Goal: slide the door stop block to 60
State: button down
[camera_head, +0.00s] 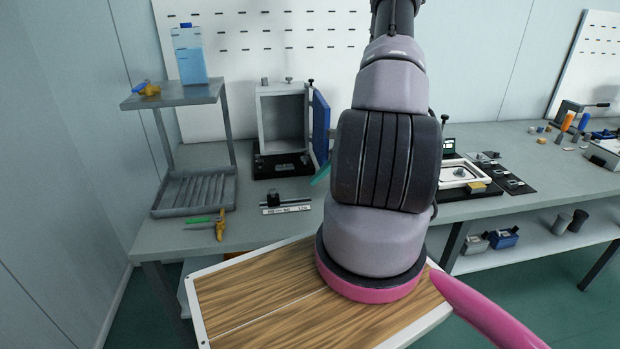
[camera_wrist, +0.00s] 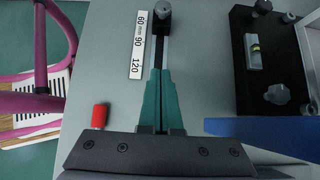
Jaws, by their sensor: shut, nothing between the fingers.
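The door stop block (camera_wrist: 162,22) is a small dark block with a round knob on top. In the wrist view it sits at the top end of a dark slot (camera_wrist: 160,52), beside the 60 mark of a white scale (camera_wrist: 138,45) reading 60, 90 and 120. In the head view the block (camera_head: 274,200) stands behind the scale (camera_head: 286,209). My gripper (camera_wrist: 160,72) has teal fingers pressed together, empty, over the slot near the 120 end, apart from the block. In the head view only a bit of teal finger shows beside my arm.
A grey box fixture (camera_head: 283,112) has its blue door (camera_head: 320,125) swung open; the door (camera_wrist: 265,127) is close right of my gripper in the wrist view. A red cylinder (camera_wrist: 100,115) lies left of the fingers. A grey shelf rack (camera_head: 178,94) stands at left.

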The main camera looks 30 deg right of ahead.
aim_at(284, 203)
jog(key=x, duration=0.7)
jog(key=shift+a+f, duration=0.2)
jog(key=shift+w+a, duration=0.2)
jog(key=shift+a, duration=0.4)
jog(key=shift+w+a, duration=0.25)
jog(key=shift+a, duration=0.35)
jog(key=shift+w+a, duration=0.25)
jog(key=shift+a, duration=0.4)
jog(key=shift+a, duration=0.1)
jog(key=shift+w+a, duration=0.25)
jog(key=shift+a, duration=0.5)
